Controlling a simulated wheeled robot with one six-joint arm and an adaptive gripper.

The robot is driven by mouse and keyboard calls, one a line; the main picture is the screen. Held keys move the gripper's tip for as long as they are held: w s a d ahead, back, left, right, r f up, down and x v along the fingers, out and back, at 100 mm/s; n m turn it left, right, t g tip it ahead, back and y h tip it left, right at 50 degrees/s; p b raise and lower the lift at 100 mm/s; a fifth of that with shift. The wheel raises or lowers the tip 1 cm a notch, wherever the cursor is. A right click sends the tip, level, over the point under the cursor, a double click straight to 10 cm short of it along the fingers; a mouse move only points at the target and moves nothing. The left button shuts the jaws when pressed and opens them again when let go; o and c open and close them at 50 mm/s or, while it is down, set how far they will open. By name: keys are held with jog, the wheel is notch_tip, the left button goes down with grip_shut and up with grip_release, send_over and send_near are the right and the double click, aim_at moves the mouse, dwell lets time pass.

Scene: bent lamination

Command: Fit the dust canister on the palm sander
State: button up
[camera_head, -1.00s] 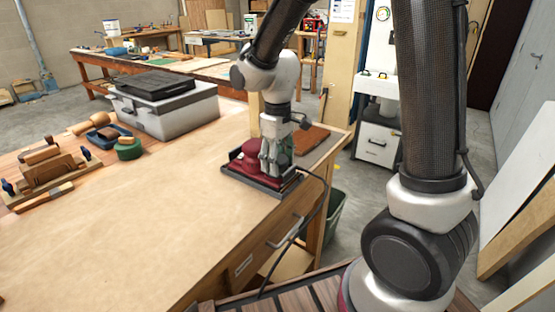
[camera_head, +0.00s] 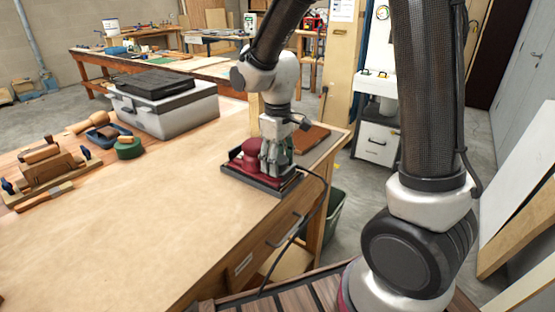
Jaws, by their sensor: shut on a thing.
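The palm sander (camera_head: 252,152) is dark red and sits in a dark, low tray (camera_head: 241,177) near the right edge of the workbench. My gripper (camera_head: 272,166) points down at the sander's right side. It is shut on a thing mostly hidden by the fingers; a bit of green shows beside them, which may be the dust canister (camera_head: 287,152). Whether the canister touches the sander cannot be told at this size.
A grey toolbox (camera_head: 165,108) stands at the back of the bench (camera_head: 130,225). A green roll (camera_head: 128,148), a blue tray (camera_head: 100,136) and wooden tools (camera_head: 47,170) lie at the left. A cable (camera_head: 318,205) hangs over the right edge. The middle of the bench is clear.

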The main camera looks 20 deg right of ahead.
dwell(0.3)
jog(key=o, duration=0.9)
jog(key=shift+o, duration=1.2)
jog(key=shift+r, duration=0.1)
jog(key=shift+r, duration=3.4)
